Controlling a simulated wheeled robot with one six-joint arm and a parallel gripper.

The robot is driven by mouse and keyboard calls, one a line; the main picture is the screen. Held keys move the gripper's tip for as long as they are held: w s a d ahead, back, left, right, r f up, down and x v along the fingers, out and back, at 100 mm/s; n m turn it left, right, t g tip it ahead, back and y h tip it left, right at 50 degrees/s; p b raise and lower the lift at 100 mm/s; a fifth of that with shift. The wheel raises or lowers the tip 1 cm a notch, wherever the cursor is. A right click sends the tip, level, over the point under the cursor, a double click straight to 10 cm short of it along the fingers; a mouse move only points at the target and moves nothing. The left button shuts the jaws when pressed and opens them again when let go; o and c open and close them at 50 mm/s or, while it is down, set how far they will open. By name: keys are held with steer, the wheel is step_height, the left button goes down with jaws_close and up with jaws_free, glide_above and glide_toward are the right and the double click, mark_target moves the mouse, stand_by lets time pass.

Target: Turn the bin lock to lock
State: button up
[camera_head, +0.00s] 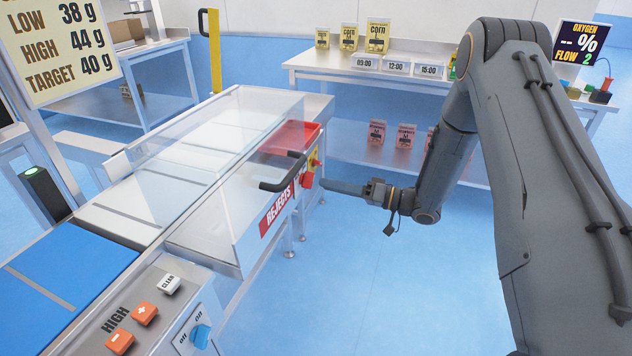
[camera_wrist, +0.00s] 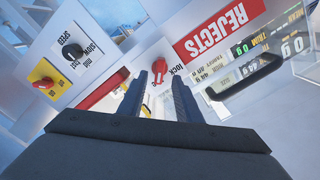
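The bin lock is a small red knob (camera_wrist: 157,74) on the white machine face, with a "lock" label beside it in the wrist view. In the head view a red knob (camera_head: 307,180) shows at the machine's side, right of the REJECTS sign (camera_head: 276,208). My gripper (camera_head: 323,185) reaches in from the right, its tips close to that knob. In the wrist view the two fingers of my gripper (camera_wrist: 159,78) are apart, and the red knob appears in the gap between them. I cannot tell whether either finger touches it. The knob's exact setting is unclear.
A black handle (camera_head: 279,186) sticks out near the REJECTS sign. A yellow plate with a red button (camera_wrist: 45,84) and a black speed knob (camera_wrist: 72,51) are also on this face. A red bin (camera_head: 291,136) sits behind the clear cover. The floor right of the machine is free.

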mark_target(307, 180)
steer(key=shift+p+x, duration=0.4)
steer(key=shift+x, duration=2.15)
jaws_close()
